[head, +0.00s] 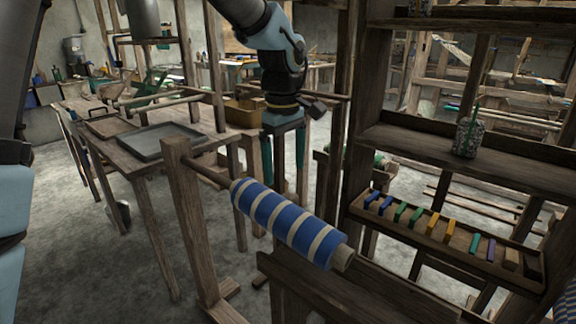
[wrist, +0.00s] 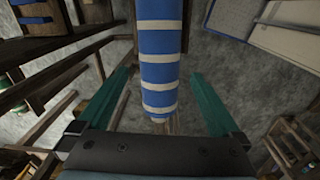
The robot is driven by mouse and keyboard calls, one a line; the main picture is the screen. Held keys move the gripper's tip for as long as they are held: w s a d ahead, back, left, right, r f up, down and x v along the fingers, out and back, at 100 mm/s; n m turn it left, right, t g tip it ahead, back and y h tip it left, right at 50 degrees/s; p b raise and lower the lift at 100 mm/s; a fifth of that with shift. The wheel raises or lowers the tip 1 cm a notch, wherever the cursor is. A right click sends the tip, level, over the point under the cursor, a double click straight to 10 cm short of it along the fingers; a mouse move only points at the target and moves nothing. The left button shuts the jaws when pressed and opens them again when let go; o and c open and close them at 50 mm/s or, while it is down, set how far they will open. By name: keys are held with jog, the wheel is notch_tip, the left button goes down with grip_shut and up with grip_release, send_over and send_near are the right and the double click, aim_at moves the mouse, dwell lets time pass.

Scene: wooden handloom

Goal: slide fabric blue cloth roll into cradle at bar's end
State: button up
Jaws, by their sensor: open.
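The blue cloth roll (head: 287,222) with cream stripes sits around a thin wooden bar (head: 208,172). It slants down to the right, and its cream core shows at the right end. The bar enters an upright wooden post (head: 190,225) on the left. My gripper (head: 285,188) points down behind the roll in the head view, open and empty. In the wrist view the roll (wrist: 160,62) runs between the two green fingers (wrist: 160,85), with gaps on both sides; no contact shows. A dark wooden beam (head: 335,290) lies below the roll's right end; I cannot clearly make out the cradle.
A wooden shelf unit (head: 440,140) stands close on the right, with a tray of coloured blocks (head: 490,258) and a speckled jar (head: 467,136). A table with a grey tray (head: 160,140) stands at left. Bare floor shows between table and post.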

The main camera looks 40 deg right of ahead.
aim_at(284, 205)
jog(key=shift+w+a+r+n, duration=0.25)
jog(key=shift+w+n, duration=0.1)
jog(key=shift+n, duration=0.25)
jog(key=shift+f, duration=0.1)
jog(key=f, duration=0.3)
jog(key=f+p, duration=0.1)
jog(key=f, duration=0.6)
jog(key=shift+w+d+f+p, duration=0.1)
jog(key=shift+d+f+p, duration=0.2)
jog(key=shift+f+p, duration=0.1)
grip_shut()
